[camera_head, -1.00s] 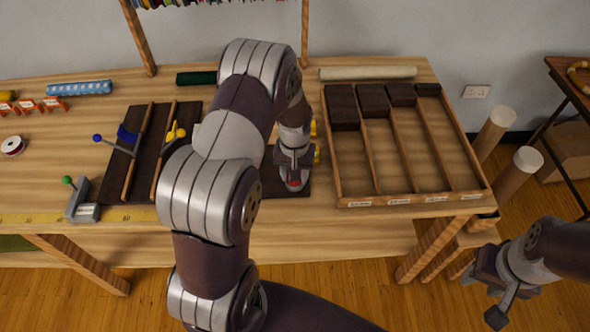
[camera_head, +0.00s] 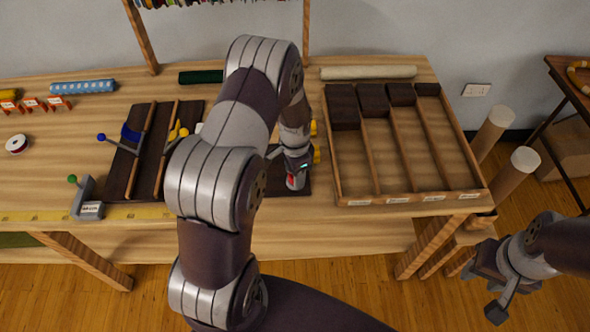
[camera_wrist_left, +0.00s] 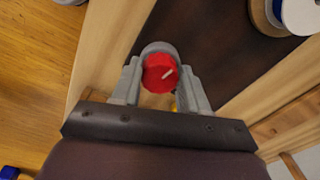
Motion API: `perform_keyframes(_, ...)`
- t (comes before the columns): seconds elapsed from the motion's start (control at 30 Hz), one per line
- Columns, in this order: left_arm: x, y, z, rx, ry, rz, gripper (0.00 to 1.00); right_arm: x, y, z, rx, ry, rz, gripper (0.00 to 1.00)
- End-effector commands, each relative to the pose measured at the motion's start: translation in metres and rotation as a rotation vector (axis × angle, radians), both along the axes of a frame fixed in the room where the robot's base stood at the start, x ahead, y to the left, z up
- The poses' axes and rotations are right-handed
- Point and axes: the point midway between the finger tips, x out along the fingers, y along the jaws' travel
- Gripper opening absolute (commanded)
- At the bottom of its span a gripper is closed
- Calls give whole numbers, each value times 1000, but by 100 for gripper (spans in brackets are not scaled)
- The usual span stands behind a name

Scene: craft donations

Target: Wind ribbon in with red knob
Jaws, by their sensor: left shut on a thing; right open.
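The red knob (camera_wrist_left: 158,74) sits between the two fingers of my left gripper (camera_wrist_left: 158,88) in the left wrist view, with a pale mark on its face. In the head view the red knob (camera_head: 292,181) shows just below my left gripper (camera_head: 297,168), at the front end of a dark board. My left gripper is shut on the knob. My left arm hides much of the board in the head view, and I cannot make out the ribbon there. My right gripper (camera_head: 492,286) is open and empty, low at the right, away from the table.
A divided wooden tray (camera_head: 408,199) with dark blocks stands right of the knob. A small spool (camera_head: 17,144) lies far left.

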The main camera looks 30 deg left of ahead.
Motion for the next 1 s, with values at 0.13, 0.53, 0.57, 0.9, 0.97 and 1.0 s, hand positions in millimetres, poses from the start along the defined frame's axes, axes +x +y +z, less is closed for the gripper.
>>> perform_keyframes(0.13,2,1,2,1,-6,-120,13,0,0,3,0,0,0,43)
perform_keyframes(0.53,3,1,2,2,-5,-343,13,0,0,5,0,0,0,43)
perform_keyframes(0.57,3,1,2,2,-5,-353,13,0,0,6,0,0,0,43)
perform_keyframes(0.9,3,1,2,2,-5,-399,13,0,0,6,0,0,0,43)
perform_keyframes(0.97,3,1,2,2,-5,-400,13,0,0,6,0,0,0,43)
perform_keyframes(1.0,3,1,2,2,-5,-400,13,0,0,6,0,0,0,43)
